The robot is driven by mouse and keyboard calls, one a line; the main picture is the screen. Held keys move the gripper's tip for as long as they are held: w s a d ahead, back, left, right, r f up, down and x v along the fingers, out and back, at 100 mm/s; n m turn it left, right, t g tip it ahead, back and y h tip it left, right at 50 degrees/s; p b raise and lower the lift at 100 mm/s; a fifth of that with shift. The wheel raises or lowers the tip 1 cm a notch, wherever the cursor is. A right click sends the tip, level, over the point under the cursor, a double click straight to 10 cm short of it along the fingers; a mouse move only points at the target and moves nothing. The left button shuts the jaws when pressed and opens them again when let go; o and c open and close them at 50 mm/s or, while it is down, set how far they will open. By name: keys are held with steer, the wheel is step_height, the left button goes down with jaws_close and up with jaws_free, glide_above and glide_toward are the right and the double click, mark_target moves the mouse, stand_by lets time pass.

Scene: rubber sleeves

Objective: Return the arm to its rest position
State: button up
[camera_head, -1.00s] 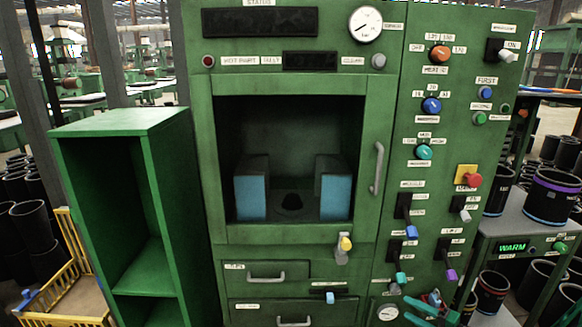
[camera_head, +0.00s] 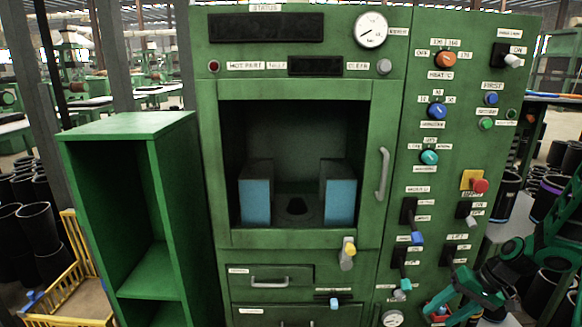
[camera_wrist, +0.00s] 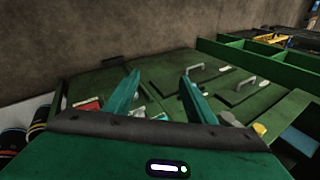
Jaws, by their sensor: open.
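My gripper (camera_wrist: 160,84) shows in the wrist view with its two teal fingers spread apart and nothing between them. Beyond the fingers are green machine faces with handles. In the head view my arm (camera_head: 515,248) comes in from the right edge, bent, low in front of the right part of the green machine (camera_head: 230,160). Its lower end hangs near the bottom of the control panel; the fingertips are hard to make out there. The machine's chamber (camera_head: 295,125) is open, with two blue-faced blocks (camera_head: 255,201) (camera_head: 340,202) inside and no sleeve visible between them.
A green open shelf (camera_head: 150,285) stands left of the machine, beside a yellow crate (camera_head: 75,240). Black sleeves stand on the floor at left (camera_head: 38,228) and at right. Knobs, levers and a red button (camera_head: 480,186) stick out of the panel near my arm.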

steer(key=s+r+m+g+h, duration=0.1)
steer(key=s+r+h, duration=0.1)
steer(key=s+r, duration=0.8)
steer(key=s+r+m+h, duration=0.2)
steer(key=s+r, duration=0.8)
steer(key=s, duration=0.7)
steer(key=shift+s+a+r+m+g+h, duration=0.2)
steer(key=shift+a+m+g+h, duration=0.1)
steer(key=shift+a+g+h, duration=0.25)
steer(key=shift+w+d, duration=0.1)
steer(key=shift+w, duration=0.1)
steer(key=shift+w+f, duration=0.25)
steer(key=shift+w, duration=0.25)
